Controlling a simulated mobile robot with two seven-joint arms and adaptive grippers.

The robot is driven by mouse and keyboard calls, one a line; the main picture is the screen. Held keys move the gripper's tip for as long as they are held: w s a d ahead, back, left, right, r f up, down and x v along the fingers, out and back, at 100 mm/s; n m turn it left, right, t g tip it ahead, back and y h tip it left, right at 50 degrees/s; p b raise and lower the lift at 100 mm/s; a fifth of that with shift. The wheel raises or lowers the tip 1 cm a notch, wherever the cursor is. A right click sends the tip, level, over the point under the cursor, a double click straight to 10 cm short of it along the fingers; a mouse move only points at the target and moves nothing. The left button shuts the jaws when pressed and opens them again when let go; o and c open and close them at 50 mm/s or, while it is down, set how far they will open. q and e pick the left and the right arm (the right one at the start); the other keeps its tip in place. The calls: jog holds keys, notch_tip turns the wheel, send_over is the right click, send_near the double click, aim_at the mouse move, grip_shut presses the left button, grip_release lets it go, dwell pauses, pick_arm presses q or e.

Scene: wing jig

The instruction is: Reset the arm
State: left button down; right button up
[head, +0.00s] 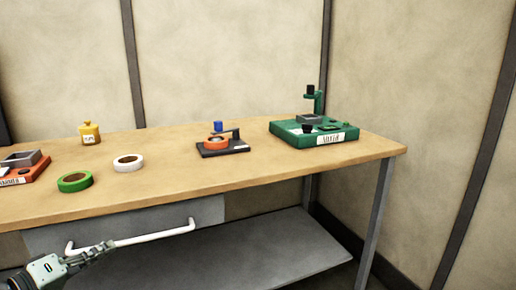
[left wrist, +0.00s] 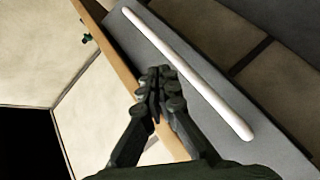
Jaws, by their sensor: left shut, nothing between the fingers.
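My left gripper (head: 106,246) is at the lower left of the head view, in front of the workbench and low beside the white drawer handle (head: 150,238). In the left wrist view the fingers of my left gripper (left wrist: 158,78) are together with nothing between them. The handle (left wrist: 190,75) runs diagonally to the right of the fingertips in that view. I cannot tell whether the gripper touches it. My right gripper is in neither view.
The wooden workbench (head: 270,172) holds a green fixture (head: 335,140), a dark base with an orange ring (head: 216,142), white tape (head: 128,165), green tape (head: 75,184), a yellow container (head: 90,132) and a red fixture (head: 35,172). A grey lower shelf (head: 250,255) lies beneath.

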pick_arm(q)
jog(key=s+a+f+m+g+y, duration=0.15)
jog(key=s+f, duration=0.25)
jog(key=f, duration=0.6)
jog(key=s+a+f+m+g+y, duration=0.1)
jog(key=s+f+g+y, duration=0.15)
jog(key=f, duration=0.75)
jog(key=s+a+f+m+g+y, duration=0.1)
jog(key=s+f+y, duration=0.3)
jog(key=f, duration=0.6)
jog(key=s+d+f+m+g, duration=0.2)
jog(key=s+d+f, duration=0.3)
jog(key=s+f, duration=0.3)
jog(key=s+d+f+m+g, duration=0.3)
jog(key=s+d+f+g, duration=0.2)
jog(key=s+f, duration=0.3)
jog(key=s, duration=0.3)
jog(key=shift+d, duration=0.3)
jog(key=shift+m, duration=0.25)
